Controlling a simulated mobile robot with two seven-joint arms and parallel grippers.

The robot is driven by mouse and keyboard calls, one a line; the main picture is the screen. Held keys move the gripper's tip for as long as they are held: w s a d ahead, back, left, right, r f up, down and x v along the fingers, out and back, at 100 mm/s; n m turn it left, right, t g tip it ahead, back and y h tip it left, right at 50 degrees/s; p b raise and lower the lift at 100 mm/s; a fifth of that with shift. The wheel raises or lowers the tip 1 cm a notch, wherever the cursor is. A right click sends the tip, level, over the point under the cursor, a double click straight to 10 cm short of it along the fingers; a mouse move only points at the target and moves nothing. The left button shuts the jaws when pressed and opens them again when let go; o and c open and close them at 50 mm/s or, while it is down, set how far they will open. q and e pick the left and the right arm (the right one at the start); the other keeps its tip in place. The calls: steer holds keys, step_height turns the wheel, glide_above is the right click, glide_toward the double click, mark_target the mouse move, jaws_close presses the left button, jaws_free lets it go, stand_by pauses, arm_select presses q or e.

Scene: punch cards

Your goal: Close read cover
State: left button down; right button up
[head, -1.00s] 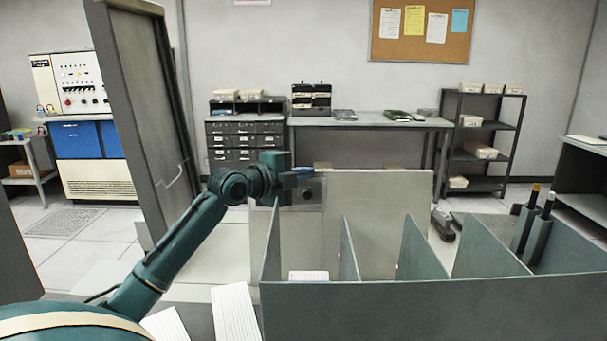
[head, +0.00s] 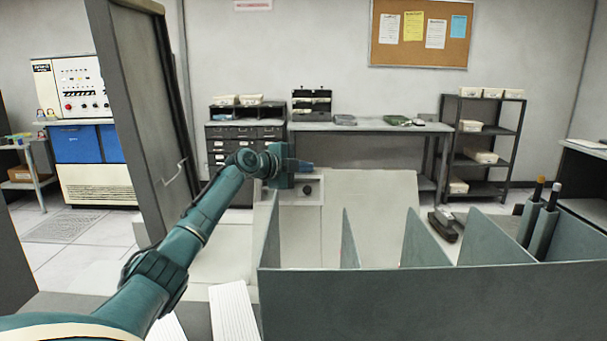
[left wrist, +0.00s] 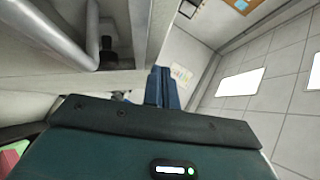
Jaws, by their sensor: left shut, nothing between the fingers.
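I cannot tell for certain which part is the read cover. A pale flat panel (head: 375,205) stands slanted behind the divided tray, right of my left gripper. A tall dark panel (head: 140,110) with a wire handle stands open at the left. My left gripper (head: 304,166) is shut and empty, pointing right near the pale panel's top left corner. In the left wrist view the shut blue fingers (left wrist: 163,88) lie close beside a pale surface; contact is unclear. My right gripper is out of view.
A grey-green tray with dividers (head: 430,300) fills the front right. White card stacks (head: 233,312) lie left of it. A dark round knob (head: 307,189) sits below the left gripper. A table and shelves stand at the back wall.

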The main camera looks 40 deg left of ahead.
arm_select(q)
steer(key=shift+w+a+f+n+g+b, duration=0.3)
steer(key=shift+w+a+f+b, duration=0.35)
steer(key=shift+w+f, duration=0.15)
steer(key=shift+w+a+f+b, duration=0.3)
steer(key=shift+w+f+b, duration=0.05)
steer(key=shift+w+b, duration=0.1)
steer(key=shift+w+a+f+b, duration=0.4)
steer(key=shift+w+b, duration=0.05)
steer(key=shift+b, duration=0.2)
steer(key=shift+w+a+f+b, duration=0.3)
steer(key=shift+w+b, duration=0.05)
steer(key=shift+b, duration=0.2)
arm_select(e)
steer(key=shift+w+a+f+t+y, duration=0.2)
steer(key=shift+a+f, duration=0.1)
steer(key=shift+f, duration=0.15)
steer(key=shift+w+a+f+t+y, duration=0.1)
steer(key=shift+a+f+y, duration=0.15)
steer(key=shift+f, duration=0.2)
arm_select(q)
steer(key=shift+w+a+f, duration=0.1)
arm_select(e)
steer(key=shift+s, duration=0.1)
